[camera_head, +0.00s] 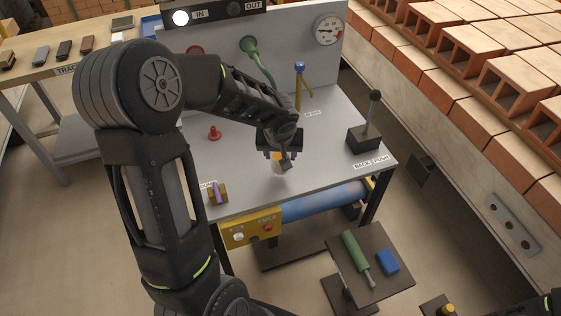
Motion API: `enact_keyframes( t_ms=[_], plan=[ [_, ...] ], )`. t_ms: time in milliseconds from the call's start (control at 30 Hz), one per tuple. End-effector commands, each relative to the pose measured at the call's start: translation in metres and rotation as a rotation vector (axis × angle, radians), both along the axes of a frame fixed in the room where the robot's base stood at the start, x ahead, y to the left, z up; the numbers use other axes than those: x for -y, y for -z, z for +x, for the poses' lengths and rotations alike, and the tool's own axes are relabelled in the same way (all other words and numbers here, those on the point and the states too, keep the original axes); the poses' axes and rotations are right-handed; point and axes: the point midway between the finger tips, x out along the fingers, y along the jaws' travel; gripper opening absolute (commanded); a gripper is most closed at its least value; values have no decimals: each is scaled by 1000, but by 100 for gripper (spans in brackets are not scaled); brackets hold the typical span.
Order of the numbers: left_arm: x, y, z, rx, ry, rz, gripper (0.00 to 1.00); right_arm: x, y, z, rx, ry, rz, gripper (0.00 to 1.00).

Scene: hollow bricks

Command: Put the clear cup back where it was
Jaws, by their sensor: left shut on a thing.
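My left gripper (281,155) reaches over the middle of the grey bench and points down. It is shut on the clear cup (279,168), a small pale see-through thing with an orange patch near its top. The gripper hides the cup's upper part. I cannot tell whether the cup touches the bench top or hangs just above it. A dark piece of my right arm shows at the bottom right corner; its gripper is out of view.
On the grey bench (340,155) stand a black lever block (364,139), a red knob (214,132), a purple-topped piece (217,194) and a blue-topped post (299,85). A green hose (257,60) and a gauge (328,30) are on the back panel. Hollow bricks (445,70) fill the right.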

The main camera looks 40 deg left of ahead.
Motion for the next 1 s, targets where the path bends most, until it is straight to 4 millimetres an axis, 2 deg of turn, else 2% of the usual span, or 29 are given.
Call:
enact_keyframes(
  t_ms=[300,733,767,1000],
  plan=[
    [0,36,-1,-2,1,-1,0,0,3,0,1,-1,1,0],
    [0,41,0,0,0,-1,0,0,9,1,3,-1,3,0],
    [0,40,0,-1,0,-1,54,0,7,1,3,-1,3,0],
    [0,39,0,-1,0,-1,74,0,7,1,3,-1,3,0]
  ],
)
